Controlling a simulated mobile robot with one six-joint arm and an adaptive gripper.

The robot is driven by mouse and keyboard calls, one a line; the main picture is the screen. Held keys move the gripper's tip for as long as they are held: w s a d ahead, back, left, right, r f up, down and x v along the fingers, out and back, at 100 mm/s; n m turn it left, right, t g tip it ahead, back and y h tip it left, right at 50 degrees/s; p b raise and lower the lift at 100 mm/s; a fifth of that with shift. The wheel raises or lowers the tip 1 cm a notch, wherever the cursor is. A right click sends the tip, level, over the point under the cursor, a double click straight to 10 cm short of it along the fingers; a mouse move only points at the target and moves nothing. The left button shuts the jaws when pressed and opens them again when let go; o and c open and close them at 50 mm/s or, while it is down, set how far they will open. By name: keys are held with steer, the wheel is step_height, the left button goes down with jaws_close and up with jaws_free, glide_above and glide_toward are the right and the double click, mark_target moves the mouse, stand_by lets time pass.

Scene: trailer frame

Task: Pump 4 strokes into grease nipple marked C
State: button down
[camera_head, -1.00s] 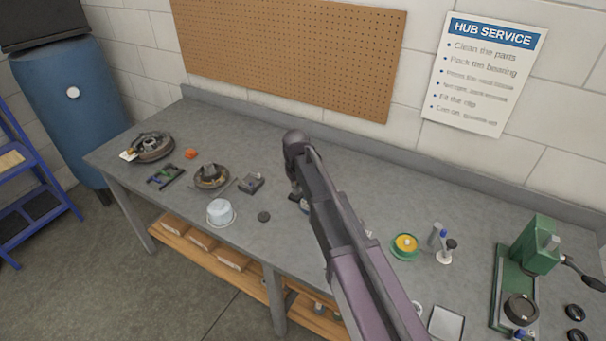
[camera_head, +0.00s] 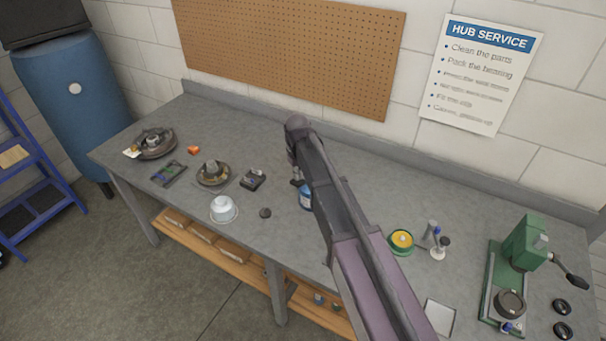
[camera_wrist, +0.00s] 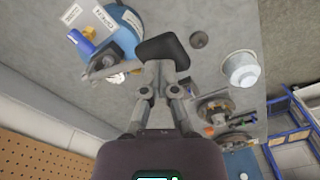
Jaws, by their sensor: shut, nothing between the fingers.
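A blue round can (camera_wrist: 122,30) with white tags, their lettering too small to read surely, stands on the bench beside my gripper in the wrist view. A grey part with a blue cylinder (camera_wrist: 82,42) lies against it. In the head view a bit of the blue can (camera_head: 306,198) shows beside my arm. My gripper (camera_wrist: 165,50) is shut and empty, its dark fingertips together over the bench near the can. In the head view my arm mostly hides it. I cannot make out a grease nipple or a letter C in either view.
On the bench (camera_head: 200,130) are a hub at the left (camera_head: 155,143), a second hub (camera_head: 213,173), a white tub (camera_head: 223,209), a dark disc (camera_head: 265,212), a yellow-green round tin (camera_head: 401,241) and a green press (camera_head: 516,255). The bench's back middle is clear.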

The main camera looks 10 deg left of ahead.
steer(key=shift+f, duration=0.15)
stand_by(0.5)
steer(key=shift+s+a+f+b, duration=0.1)
steer(key=shift+s+f+b, duration=0.1)
steer(key=shift+f+b, duration=0.35)
steer(key=shift+s+a+f+b, duration=0.1)
steer(key=shift+s+f+b, duration=0.05)
steer(key=shift+f+b, duration=0.4)
steer(key=shift+s+f+b, duration=0.25)
steer(key=shift+f+b, duration=0.85)
steer(key=shift+b, duration=0.2)
steer(key=shift+f, duration=0.1)
steer(key=shift+f+b, duration=1.1)
steer(key=shift+b, duration=0.1)
